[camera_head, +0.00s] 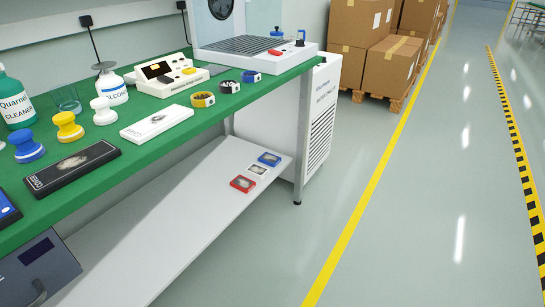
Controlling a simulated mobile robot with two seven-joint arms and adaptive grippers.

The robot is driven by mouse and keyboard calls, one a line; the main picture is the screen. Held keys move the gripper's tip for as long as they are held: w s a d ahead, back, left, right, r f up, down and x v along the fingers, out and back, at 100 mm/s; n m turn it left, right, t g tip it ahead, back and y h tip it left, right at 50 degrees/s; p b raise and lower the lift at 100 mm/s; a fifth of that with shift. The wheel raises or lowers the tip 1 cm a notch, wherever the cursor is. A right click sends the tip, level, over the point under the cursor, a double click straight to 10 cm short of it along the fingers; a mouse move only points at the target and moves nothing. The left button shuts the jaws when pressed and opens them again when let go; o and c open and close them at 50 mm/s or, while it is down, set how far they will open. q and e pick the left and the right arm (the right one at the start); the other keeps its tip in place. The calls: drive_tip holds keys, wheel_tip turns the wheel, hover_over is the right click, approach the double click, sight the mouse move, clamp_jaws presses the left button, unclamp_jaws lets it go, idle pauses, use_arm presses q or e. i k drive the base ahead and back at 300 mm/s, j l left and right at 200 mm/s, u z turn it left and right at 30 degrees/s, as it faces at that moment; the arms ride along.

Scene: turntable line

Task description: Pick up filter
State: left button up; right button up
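Nothing in the camera_head view is clearly marked as the filter, and I cannot tell which thing it is. On the white lower shelf (170,240) lie three small flat packs: a red pack (243,184), a white pack (257,170) and a blue pack (269,159). On the green bench top (150,100) lie a long white box (157,122) and a long black box (72,167). A white machine (255,48) with a dark grille stands at the bench's far end. Neither of my grippers is in view.
The bench holds a green-capped cleaner bottle (16,103), an alcohol bottle (111,86), a glass (67,100), several round knobs, rolls and a control box (165,73). A grey unit (40,265) sits below. Cardboard boxes (390,65) stand on a pallet. The floor (420,200) at right is clear.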

sight(268, 158)
drive_tip(key=i+l+u, duration=0.1)
drive_tip(key=l, duration=0.35)
drive_tip(key=i+l+u, duration=0.1)
drive_tip(key=l, duration=0.3)
drive_tip(key=i+l, duration=0.2)
drive_tip(key=l, duration=0.25)
drive_tip(key=i+l+u, duration=0.15)
drive_tip(key=l, duration=0.3)
drive_tip(key=i+l+u, duration=0.1)
drive_tip(key=l, duration=0.35)
